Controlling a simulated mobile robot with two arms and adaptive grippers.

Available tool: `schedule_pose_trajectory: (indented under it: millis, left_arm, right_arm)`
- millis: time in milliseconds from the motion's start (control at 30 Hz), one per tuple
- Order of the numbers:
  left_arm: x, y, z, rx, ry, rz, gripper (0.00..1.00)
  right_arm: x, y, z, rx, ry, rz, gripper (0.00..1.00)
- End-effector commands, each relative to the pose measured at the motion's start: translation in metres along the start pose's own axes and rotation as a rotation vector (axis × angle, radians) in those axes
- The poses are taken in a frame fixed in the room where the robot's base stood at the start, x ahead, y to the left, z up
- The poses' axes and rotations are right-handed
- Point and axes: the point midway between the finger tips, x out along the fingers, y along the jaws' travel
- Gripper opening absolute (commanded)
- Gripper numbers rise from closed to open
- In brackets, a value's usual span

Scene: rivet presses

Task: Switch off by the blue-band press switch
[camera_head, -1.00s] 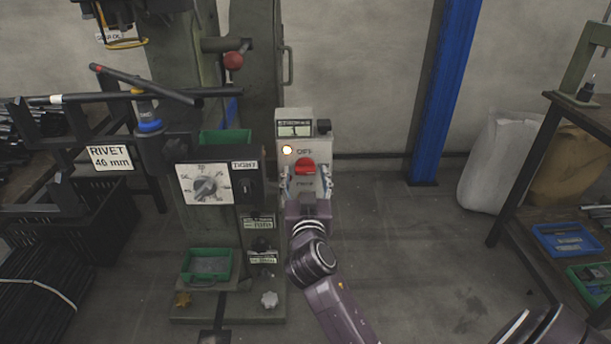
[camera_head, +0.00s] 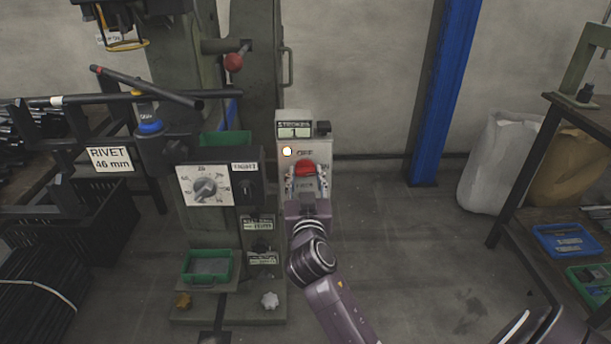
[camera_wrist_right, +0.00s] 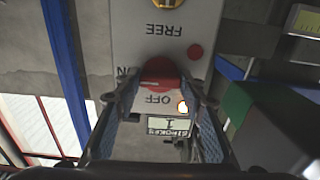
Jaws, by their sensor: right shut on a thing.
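The switch box (camera_head: 322,150) is a grey panel beside the green press, with a round red switch (camera_head: 305,168), an OFF label above it and a small lit lamp (camera_head: 287,151). A display (camera_head: 295,131) at its top reads 1. My right gripper (camera_head: 305,186) reaches up to the switch from below. In the right wrist view the panel appears upside down, and the right gripper (camera_wrist_right: 162,88) has its fingers on either side of the red switch (camera_wrist_right: 160,73), shut on it. The lamp (camera_wrist_right: 183,107) glows there too. A blue band (camera_head: 150,126) rings the press's upright part. My left gripper is out of view.
A dial panel (camera_head: 205,186) and a RIVET 46 mm sign (camera_head: 110,159) stand left of the switch box. A green tray (camera_head: 207,265) sits low on the press.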

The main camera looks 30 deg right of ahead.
Motion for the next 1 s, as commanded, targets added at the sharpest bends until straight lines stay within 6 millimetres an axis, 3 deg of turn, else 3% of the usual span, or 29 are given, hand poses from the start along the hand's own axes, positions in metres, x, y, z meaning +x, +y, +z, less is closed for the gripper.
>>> schedule_pose_trajectory:
  millis: [300,667,1000]
  left_arm:
    - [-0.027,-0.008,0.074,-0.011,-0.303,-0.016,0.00]
    - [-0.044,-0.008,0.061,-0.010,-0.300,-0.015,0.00]
    - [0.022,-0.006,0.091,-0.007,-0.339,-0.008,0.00]
  right_arm:
    - [0.000,0.000,-0.002,-0.188,-0.003,0.000,0.13]
    - [0.000,0.000,-0.002,-0.527,-0.003,-0.001,0.13]
    - [0.000,0.000,-0.002,-0.851,-0.003,-0.001,0.13]
